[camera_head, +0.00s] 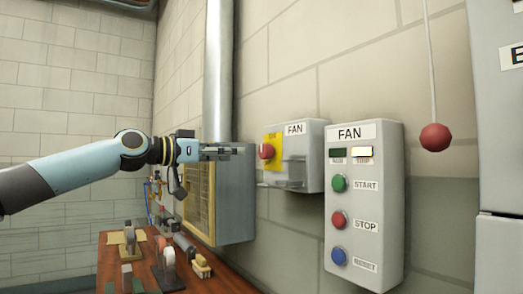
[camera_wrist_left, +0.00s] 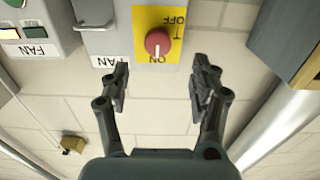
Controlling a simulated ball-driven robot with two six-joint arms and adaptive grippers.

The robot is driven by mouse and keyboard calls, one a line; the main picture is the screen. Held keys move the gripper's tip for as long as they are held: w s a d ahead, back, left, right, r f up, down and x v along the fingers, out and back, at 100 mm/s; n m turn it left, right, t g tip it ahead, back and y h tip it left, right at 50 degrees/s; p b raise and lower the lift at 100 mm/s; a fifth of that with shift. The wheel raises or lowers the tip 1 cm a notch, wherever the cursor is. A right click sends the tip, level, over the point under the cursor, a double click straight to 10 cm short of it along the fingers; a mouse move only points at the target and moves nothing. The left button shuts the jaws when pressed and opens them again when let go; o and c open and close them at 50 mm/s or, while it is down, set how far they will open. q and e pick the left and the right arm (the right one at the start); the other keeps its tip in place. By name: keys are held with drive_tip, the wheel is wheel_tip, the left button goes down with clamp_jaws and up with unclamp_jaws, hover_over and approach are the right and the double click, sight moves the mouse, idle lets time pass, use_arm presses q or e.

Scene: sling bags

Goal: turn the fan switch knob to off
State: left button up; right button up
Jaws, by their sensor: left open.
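The fan switch knob (camera_head: 266,151) is red and round, on a yellow plate on the side of a grey FAN switch box (camera_head: 304,160). In the left wrist view the knob (camera_wrist_left: 158,42) shows upside down between the ON and OFF labels. The ON label is nearer my gripper in that view. A pale mark on the knob's face points toward ON. My left gripper (camera_head: 238,150) is open and empty, facing the plate. In the wrist view its fingertips (camera_wrist_left: 161,72) are spread to either side, with the knob beyond them. No contact shows.
A grey FAN panel (camera_head: 364,205) with green, red and blue buttons stands right of the switch box; its TRIP lamp is lit. A red ball (camera_head: 435,137) hangs on a cord. A grey cabinet (camera_head: 236,195) and a tool-covered bench (camera_head: 150,268) lie below my arm.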

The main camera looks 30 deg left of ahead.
sight(262, 153)
use_arm(q)
drive_tip(key=p+x, duration=0.4)
drive_tip(key=x, duration=0.4)
drive_tip(key=shift+w+d+r, duration=0.1)
drive_tip(key=shift+w+d, duration=0.1)
drive_tip(key=shift+d, duration=0.05)
drive_tip(key=shift+w+d, duration=0.25)
drive_tip(key=shift+w, duration=0.25)
drive_tip(key=c, duration=1.2)
